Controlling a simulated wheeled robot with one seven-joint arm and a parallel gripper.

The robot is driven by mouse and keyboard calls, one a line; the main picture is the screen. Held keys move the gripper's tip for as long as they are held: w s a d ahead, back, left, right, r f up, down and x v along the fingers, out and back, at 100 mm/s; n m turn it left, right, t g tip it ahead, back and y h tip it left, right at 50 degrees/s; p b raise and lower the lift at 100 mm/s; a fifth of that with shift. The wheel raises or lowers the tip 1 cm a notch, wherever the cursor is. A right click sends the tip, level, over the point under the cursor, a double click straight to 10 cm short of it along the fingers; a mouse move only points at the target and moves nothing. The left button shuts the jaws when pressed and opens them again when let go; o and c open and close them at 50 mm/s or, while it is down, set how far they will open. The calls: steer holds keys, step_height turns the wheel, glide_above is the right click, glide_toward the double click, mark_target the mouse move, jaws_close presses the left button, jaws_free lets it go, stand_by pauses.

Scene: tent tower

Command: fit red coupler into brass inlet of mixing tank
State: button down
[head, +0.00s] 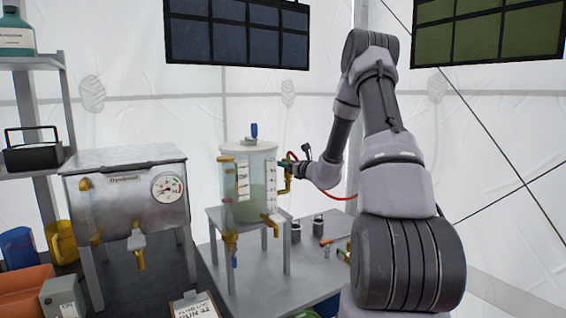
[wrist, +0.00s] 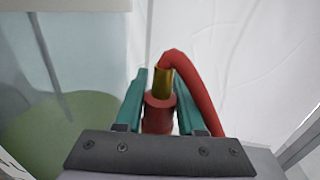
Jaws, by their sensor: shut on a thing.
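The mixing tank (head: 243,204) is a clear cylinder with pale green liquid inside, standing on a small grey stand. Brass fittings show on its right side, including one pipe (head: 286,186) close to my gripper; I cannot tell which is the inlet. My gripper (head: 287,163) is at the tank's upper right side. In the wrist view its teal jaws (wrist: 160,76) are shut on the red coupler (wrist: 158,116), one on each side. A brass piece (wrist: 162,82) joins the coupler to a red hose (wrist: 193,88). The mating end of the coupler is hidden.
A metal boiler box (head: 125,200) with a gauge stands left of the tank. Two small metal canisters (head: 318,226) and small tools stand on the table right of the tank's stand. A clipboard (head: 196,305) lies in front.

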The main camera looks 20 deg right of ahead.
steer(key=shift+f, duration=0.45)
steer(key=shift+c, duration=2.2)
jaws_free()
steer(key=shift+s, duration=0.1)
steer(key=v, duration=1)
steer(key=shift+s+d, duration=0.2)
steer(key=shift+s, duration=0.05)
steer(key=shift+s, duration=0.1)
